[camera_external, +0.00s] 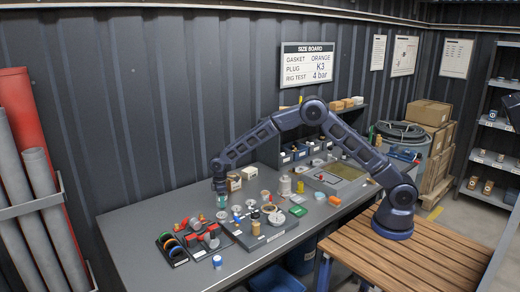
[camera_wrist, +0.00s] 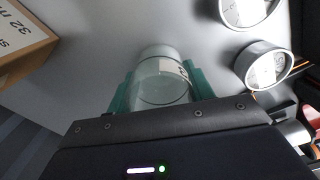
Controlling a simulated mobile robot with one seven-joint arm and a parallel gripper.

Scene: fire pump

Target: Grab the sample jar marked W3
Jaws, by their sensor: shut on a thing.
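A clear sample jar (camera_wrist: 160,72) stands between the teal fingers of my gripper (camera_wrist: 161,92) in the wrist view. A white label shows on its right side; only part of a dark mark is visible, so I cannot read W3. My gripper is shut on this jar, with one finger on each side. In the external view my gripper (camera_external: 221,189) points down at the far left part of the bench, with a small greenish jar (camera_external: 222,202) under it. I cannot tell whether the jar touches the bench.
In the wrist view, a cardboard box (camera_wrist: 20,42) lies left and two round gauges (camera_wrist: 262,66) lie right. On the grey bench (camera_external: 130,222) are small boxes (camera_external: 234,182), a tray of coloured rings (camera_external: 172,250) and a fittings board (camera_external: 262,238). The bench's left end is clear.

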